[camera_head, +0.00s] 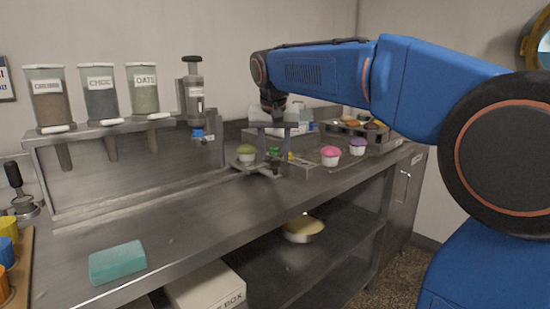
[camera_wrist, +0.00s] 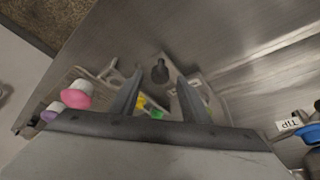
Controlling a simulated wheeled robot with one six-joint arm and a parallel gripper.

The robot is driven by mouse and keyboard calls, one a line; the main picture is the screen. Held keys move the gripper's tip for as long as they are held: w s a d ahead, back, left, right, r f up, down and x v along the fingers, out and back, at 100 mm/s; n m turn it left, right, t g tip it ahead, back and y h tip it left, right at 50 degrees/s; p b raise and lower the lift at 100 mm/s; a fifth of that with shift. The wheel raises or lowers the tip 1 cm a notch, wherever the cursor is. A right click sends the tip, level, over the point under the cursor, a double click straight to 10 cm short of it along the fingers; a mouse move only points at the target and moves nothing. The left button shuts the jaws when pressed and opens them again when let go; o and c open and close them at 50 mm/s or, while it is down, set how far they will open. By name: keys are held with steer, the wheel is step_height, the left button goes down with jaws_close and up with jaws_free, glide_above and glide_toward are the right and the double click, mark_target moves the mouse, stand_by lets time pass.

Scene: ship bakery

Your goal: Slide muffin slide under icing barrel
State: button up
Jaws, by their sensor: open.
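The icing barrel (camera_head: 194,100) stands upright at the right end of the dispenser shelf, with a black top and a blue tip. Its tip's blue ring also shows at the right edge of the wrist view (camera_wrist: 312,135). The metal muffin slide (camera_head: 262,171) lies on the counter right of the barrel; a green-topped muffin (camera_head: 246,153) sits at it. My gripper (camera_head: 272,130) hangs over the slide area, pointing down. In the wrist view my gripper (camera_wrist: 158,95) has its fingers apart, with a dark upright knob (camera_wrist: 160,72) showing between and beyond them. I cannot tell contact.
A pink muffin (camera_head: 330,156) and a purple muffin (camera_head: 358,147) stand to the right, before a tray of baked goods (camera_head: 350,130). Labelled jars (camera_head: 100,92) stand on the shelf (camera_head: 120,130). A teal sponge (camera_head: 117,262) lies near the front edge; the counter's middle is clear.

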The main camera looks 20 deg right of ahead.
steer(key=shift+x, duration=1.05)
jaws_close()
steer(key=s+a, duration=0.2)
steer(key=a, duration=0.3)
steer(key=s+a, duration=0.2)
steer(key=a, duration=0.3)
steer(key=s+a, duration=0.2)
steer(key=a, duration=0.3)
steer(key=shift+s+a, duration=0.25)
steer(key=shift+a, duration=0.1)
jaws_free()
steer(key=v, duration=1.7)
steer(key=shift+s, duration=0.15)
